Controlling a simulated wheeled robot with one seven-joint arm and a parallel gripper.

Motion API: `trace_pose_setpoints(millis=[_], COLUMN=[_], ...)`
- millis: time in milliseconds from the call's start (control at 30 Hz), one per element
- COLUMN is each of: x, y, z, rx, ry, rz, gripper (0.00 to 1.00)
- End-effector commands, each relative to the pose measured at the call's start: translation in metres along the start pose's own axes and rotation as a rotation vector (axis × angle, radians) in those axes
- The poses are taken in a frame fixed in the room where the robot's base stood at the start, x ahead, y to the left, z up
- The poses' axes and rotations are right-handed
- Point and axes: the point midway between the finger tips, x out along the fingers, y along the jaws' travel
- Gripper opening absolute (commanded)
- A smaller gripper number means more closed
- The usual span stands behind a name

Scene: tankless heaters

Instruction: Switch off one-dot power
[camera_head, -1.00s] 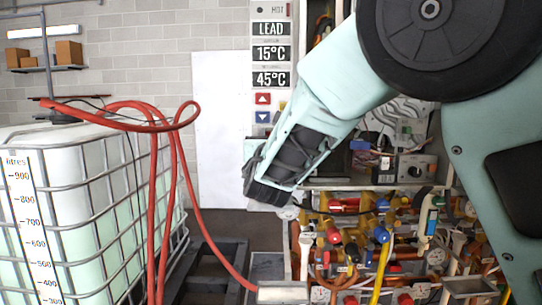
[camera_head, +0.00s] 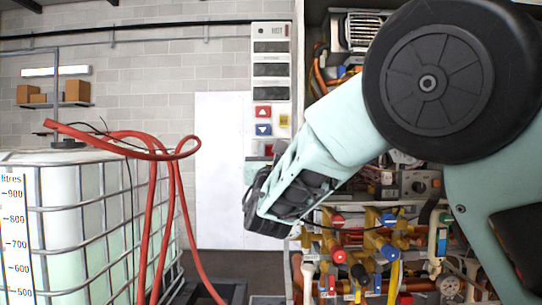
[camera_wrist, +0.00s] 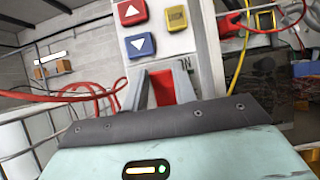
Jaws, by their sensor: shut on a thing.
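A tall white control panel (camera_head: 284,105) stands against the wall, its display windows (camera_head: 271,64) dark. It carries a red up-arrow button (camera_wrist: 130,11), a blue down-arrow button (camera_wrist: 139,46) and a yellow button (camera_wrist: 176,18). Below them is a red switch (camera_wrist: 162,84), with partly covered dark lettering beside it. My gripper (camera_wrist: 163,92) is at the panel's lower end, with its two grey fingers on either side of the red switch and shut on it. I cannot make out any dot marking.
Pipes and coloured valves (camera_head: 362,250) crowd the cabinet right of and below my arm. A caged white tank (camera_head: 90,215) stands at the left with red hoses (camera_head: 150,215) looping above it. A white board (camera_head: 222,170) is on the wall behind.

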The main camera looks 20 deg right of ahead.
Motion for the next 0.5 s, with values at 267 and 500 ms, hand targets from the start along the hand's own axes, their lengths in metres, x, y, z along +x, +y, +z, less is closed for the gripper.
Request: trace_pose_setpoints(millis=[267, 500], x=[-0.0004, -0.0002], y=[0.0001, 0.0001], z=[-0.0002, -0.0002], rx=[-0.001, 0.000], ry=[0.000, 0.001], rz=[0.000, 0.000], gripper=[0.44, 0.49])
